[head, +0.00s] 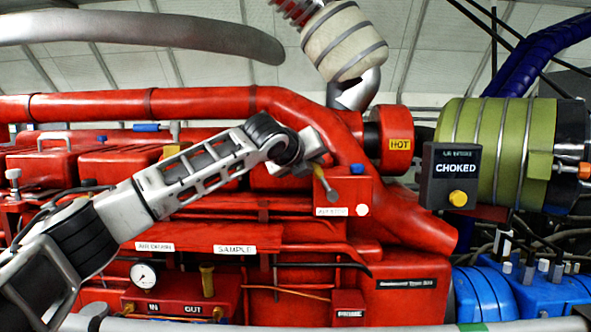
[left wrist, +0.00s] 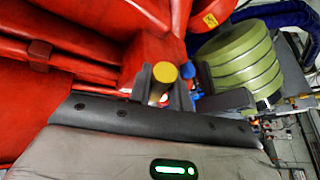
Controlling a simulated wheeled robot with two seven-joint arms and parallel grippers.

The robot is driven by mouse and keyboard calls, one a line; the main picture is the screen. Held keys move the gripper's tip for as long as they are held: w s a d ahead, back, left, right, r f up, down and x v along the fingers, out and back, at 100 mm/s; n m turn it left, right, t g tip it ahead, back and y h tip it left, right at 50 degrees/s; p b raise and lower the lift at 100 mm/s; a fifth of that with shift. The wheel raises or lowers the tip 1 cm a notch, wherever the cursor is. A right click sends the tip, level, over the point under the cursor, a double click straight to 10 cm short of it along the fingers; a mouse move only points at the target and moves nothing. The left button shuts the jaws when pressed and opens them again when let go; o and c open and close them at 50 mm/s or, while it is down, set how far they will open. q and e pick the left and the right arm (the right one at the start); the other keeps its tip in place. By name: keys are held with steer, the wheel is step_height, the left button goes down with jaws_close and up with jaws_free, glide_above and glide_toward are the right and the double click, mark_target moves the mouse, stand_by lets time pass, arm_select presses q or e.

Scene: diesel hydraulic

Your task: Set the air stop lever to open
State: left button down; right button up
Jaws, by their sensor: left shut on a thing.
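The air stop box (head: 345,186) is a small red block on the engine, with a white label (head: 331,211) below that appears to read AIR STOP. The air stop lever (head: 328,187) is a short grey arm on its front, tilted with its upper end to the left. My left gripper (head: 317,158) is shut on the lever's upper end. In the left wrist view the lever's yellow round knob (left wrist: 165,72) shows between the fingers of my left gripper (left wrist: 161,90). The fingers hide part of the lever. My right gripper is not in view.
A thick red pipe (head: 200,103) runs above and behind my left arm. A black box marked CHOKED (head: 450,176) with a yellow button is to the right, before a green cylinder (head: 500,150). A gauge (head: 144,274) and a red IN/OUT block (head: 180,302) are lower left.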

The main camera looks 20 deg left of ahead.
arm_select(q)
steer(key=d+m, duration=0.1)
steer(key=w+d+r+m+g+y, duration=0.1)
steer(key=shift+d+r+y, duration=0.15)
steer(key=shift+d+y, duration=0.15)
steer(key=shift+w+d+r+m+g+y, duration=0.1)
steer(key=shift+w+d+m+g+y, duration=0.15)
steer(key=shift+d+m+y, duration=0.2)
steer(key=shift+w+d+r+m+g+y, duration=0.1)
steer(key=shift+w+d+m+g+y, duration=0.05)
steer(key=shift+d+m+g+y, duration=0.3)
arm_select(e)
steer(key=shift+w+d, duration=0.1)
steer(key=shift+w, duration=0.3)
arm_select(q)
steer(key=c, duration=1.3)
jaws_free()
steer(key=shift+d, duration=0.1)
steer(key=shift+f, duration=0.1)
steer(key=shift+s, duration=0.15)
steer(key=b+v, duration=0.3)
steer(key=v, duration=1.2)
steer(key=shift+s+r+b, duration=0.2)
steer(key=shift+s+b, duration=0.1)
steer(key=shift+b, duration=0.05)
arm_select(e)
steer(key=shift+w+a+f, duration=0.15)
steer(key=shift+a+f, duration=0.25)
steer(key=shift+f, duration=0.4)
